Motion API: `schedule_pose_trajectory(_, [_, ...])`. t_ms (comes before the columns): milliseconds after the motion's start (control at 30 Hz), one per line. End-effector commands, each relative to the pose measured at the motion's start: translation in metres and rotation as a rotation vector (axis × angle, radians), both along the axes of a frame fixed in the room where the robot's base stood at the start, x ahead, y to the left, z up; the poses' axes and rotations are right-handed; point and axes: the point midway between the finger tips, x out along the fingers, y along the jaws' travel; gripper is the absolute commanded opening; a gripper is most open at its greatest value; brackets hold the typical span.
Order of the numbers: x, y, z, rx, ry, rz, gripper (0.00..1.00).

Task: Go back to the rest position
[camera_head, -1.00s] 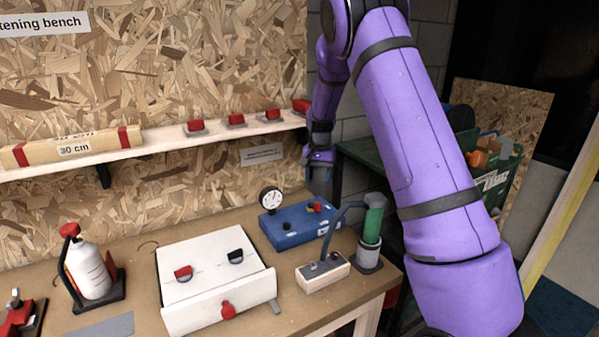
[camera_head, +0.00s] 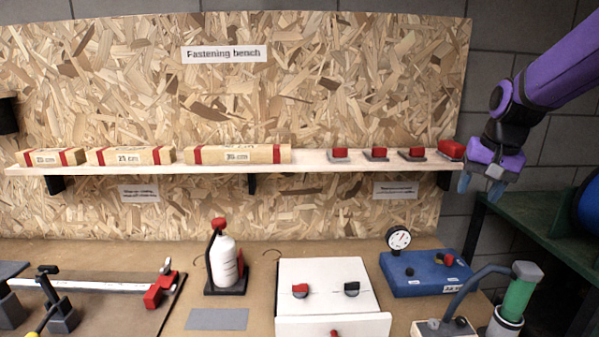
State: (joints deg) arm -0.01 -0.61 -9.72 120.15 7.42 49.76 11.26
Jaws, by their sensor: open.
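My gripper (camera_head: 478,184) is at the right in the head view, at the end of my purple arm. Its fingers point down and are apart, with nothing seen between them. It is just right of the shelf's right end, close to the last red block (camera_head: 451,149) there. I cannot tell whether it touches the shelf or the block.
The shelf (camera_head: 330,166) carries wooden bars (camera_head: 238,154) and several red blocks. The bench (camera_head: 262,258) below holds a white bottle (camera_head: 223,260), a white box (camera_head: 322,290), a blue gauge box (camera_head: 428,275) and a green cylinder (camera_head: 518,298). A green table (camera_head: 548,222) stands right.

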Motion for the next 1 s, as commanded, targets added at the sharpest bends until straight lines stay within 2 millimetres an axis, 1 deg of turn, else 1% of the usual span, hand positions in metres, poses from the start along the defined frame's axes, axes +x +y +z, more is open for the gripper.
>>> schedule_pose_trajectory(33, [-0.016,0.006,0.011,-0.004,-0.021,0.024,0.53])
schedule_pose_trajectory(100, [-0.036,0.012,0.021,-0.011,-0.043,0.059,0.53])
schedule_pose_trajectory(167, [-0.054,0.018,0.029,-0.019,-0.064,0.089,0.53])
schedule_pose_trajectory(200, [-0.065,0.022,0.034,-0.026,-0.076,0.109,0.53])
schedule_pose_trajectory(333, [-0.105,0.033,0.045,-0.05,-0.118,0.173,0.53])
schedule_pose_trajectory(533, [-0.163,0.046,0.052,-0.1,-0.18,0.267,0.53])
schedule_pose_trajectory(700, [-0.209,0.055,0.05,-0.151,-0.229,0.338,0.53])
schedule_pose_trajectory(833, [-0.232,0.058,0.045,-0.183,-0.254,0.377,0.53])
schedule_pose_trajectory(900, [-0.24,0.06,0.043,-0.195,-0.261,0.389,0.53])
schedule_pose_trajectory(1000, [-0.246,0.06,0.041,-0.205,-0.266,0.399,0.53])
